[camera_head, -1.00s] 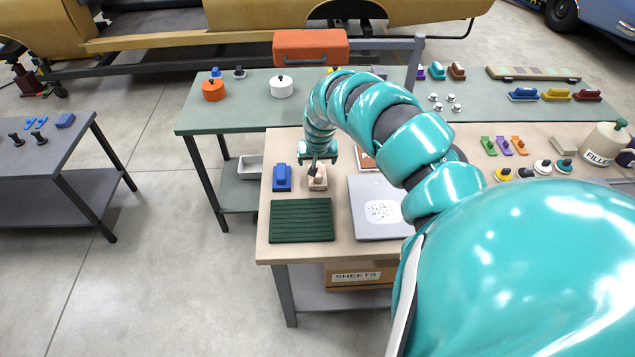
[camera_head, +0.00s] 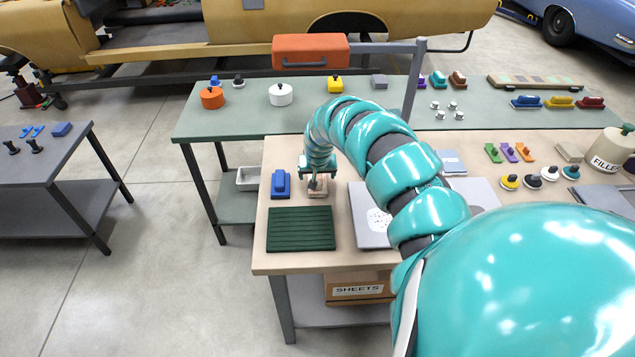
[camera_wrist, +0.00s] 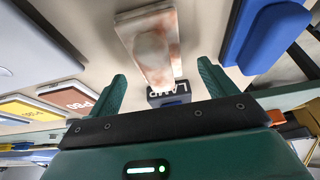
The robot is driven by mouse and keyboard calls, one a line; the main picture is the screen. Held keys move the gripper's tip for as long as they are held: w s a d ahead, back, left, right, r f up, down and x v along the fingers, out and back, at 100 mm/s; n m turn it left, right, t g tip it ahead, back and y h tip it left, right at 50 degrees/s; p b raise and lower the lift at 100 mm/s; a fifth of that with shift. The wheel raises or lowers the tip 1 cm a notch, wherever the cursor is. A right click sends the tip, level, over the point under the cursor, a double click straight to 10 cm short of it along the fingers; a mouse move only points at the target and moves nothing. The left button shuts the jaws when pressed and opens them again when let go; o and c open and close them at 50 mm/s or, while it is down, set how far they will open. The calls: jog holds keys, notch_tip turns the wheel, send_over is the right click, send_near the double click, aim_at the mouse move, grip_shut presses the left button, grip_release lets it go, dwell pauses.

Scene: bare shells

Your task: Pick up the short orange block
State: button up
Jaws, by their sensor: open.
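My gripper (camera_head: 317,181) is open over the near-left part of the tan bench, at a pale cream block with rusty-orange smears (camera_head: 318,191). In the wrist view this pale block (camera_wrist: 150,45) lies ahead of and between the two spread green fingers (camera_wrist: 162,75); I see no finger closed on it. In the head view my gripper partly hides it. A blue block (camera_head: 281,185) stands just left of it, and shows at the right in the wrist view (camera_wrist: 265,40). A small plainly orange block with a handle (camera_head: 525,152) lies far right on the bench.
A dark green ribbed mat (camera_head: 301,229) lies in front of the blocks. A grey sheet (camera_head: 368,215) lies to the right, partly behind my arm. Green (camera_head: 493,152) and purple (camera_head: 509,152) pieces stand beside the orange one. A greenish table (camera_head: 250,118) stands behind.

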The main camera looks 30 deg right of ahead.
aim_at(317, 177)
jog(key=shift+p+x, duration=0.35)
jog(key=shift+x, duration=1.2)
jog(key=shift+s, duration=0.1)
jog(key=c, duration=1.1)
jog(key=shift+r, duration=0.1)
jog(key=shift+r, duration=0.7)
jog(key=shift+r+p, duration=3.45)
jog(key=shift+r, duration=4.75)
